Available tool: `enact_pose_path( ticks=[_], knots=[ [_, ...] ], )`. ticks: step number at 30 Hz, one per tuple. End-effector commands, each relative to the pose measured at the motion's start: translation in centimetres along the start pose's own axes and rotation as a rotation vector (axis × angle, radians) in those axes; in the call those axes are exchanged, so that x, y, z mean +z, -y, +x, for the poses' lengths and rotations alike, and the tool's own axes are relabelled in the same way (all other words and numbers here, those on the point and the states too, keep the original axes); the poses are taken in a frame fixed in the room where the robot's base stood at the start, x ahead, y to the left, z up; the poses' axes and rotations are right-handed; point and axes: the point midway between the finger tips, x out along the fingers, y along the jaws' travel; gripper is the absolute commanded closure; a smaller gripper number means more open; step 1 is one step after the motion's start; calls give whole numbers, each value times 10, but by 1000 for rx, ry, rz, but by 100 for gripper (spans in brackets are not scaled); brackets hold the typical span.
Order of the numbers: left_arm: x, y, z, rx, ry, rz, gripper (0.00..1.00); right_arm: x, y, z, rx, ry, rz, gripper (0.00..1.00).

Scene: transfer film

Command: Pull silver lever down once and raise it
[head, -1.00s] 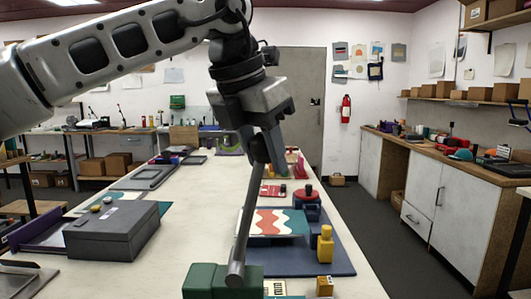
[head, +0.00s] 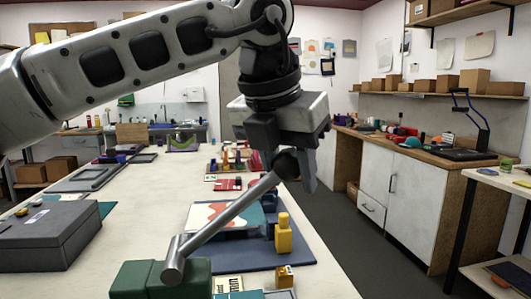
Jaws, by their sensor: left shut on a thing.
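The silver lever (head: 228,214) rises at a slant from a green base (head: 160,280) at the bottom of the head view, leaning up and to the right. Its lower end is a silver hub on the green base. A dark round knob (head: 286,164) sits at its upper end. My left gripper (head: 291,172) is shut on the knob, with its fingers pointing down around it. Part of the knob is hidden by the fingers. My right gripper is not in view.
Yellow pieces (head: 283,236) stand at the right. A grey box (head: 45,236) sits at the left. The white table (head: 120,232) has clear room between box and lever.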

Motion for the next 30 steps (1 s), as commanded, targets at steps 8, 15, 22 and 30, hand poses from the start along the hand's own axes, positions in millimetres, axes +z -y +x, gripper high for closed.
enact_pose_path(
  ticks=[8, 15, 22, 30],
  knots=[
    [0, 13, 28, 43, -56, 22, 100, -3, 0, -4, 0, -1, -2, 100],
    [-2, 15, 38, 79, -95, 34, 100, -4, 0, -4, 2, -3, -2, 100],
    [-2, 15, 39, 87, -103, 35, 100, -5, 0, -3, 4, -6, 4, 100],
    [-2, 14, 39, 88, -103, 35, 48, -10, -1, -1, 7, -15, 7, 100]
  ],
)
